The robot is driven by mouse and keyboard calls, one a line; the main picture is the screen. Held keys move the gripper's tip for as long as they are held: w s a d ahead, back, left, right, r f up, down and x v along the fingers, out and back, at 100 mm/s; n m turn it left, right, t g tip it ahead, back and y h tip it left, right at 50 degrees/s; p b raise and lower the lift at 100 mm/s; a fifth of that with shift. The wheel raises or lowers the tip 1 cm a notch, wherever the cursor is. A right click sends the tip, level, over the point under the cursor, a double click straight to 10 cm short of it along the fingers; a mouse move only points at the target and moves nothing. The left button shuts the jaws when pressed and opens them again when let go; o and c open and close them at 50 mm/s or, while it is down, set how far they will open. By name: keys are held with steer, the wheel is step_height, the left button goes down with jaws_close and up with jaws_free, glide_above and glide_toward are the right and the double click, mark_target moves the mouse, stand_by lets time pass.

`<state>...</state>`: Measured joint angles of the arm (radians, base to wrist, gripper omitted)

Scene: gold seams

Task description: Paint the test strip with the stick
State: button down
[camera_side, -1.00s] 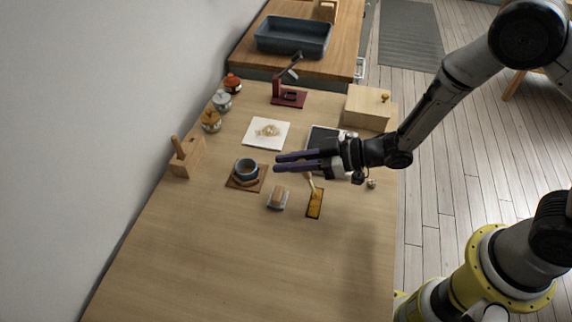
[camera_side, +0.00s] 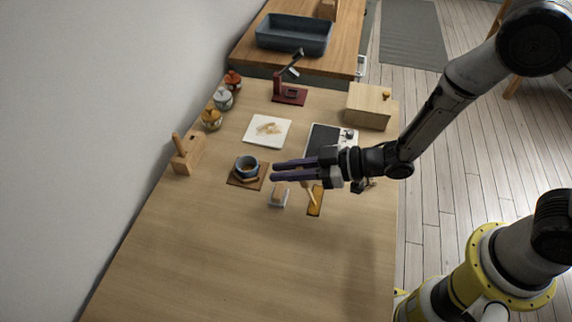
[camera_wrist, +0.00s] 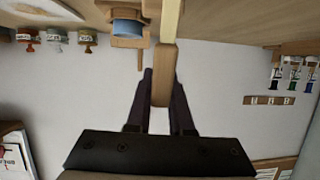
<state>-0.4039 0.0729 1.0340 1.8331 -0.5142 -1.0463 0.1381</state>
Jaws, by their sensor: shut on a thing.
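The test strip (camera_side: 315,203), a narrow amber-gold piece, lies flat on the table right of centre in the side view. My gripper (camera_side: 274,173) is low over the table with its purple fingers pointing left. Whether the stick's lower end touches the strip is too small to tell. In the wrist view the stick (camera_wrist: 162,80) stands between the fingertips, with a paler section towards the top edge.
Behind are a white tile (camera_side: 256,140) with pieces, a wooden box (camera_side: 368,107) and a dark red stand (camera_side: 289,98). The front table (camera_side: 220,250) is clear.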

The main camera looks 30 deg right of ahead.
steer(key=shift+s+a, duration=0.25)
steer(key=shift+s, duration=0.05)
step_height(320, 180, up, 6)
stand_by(0.7)
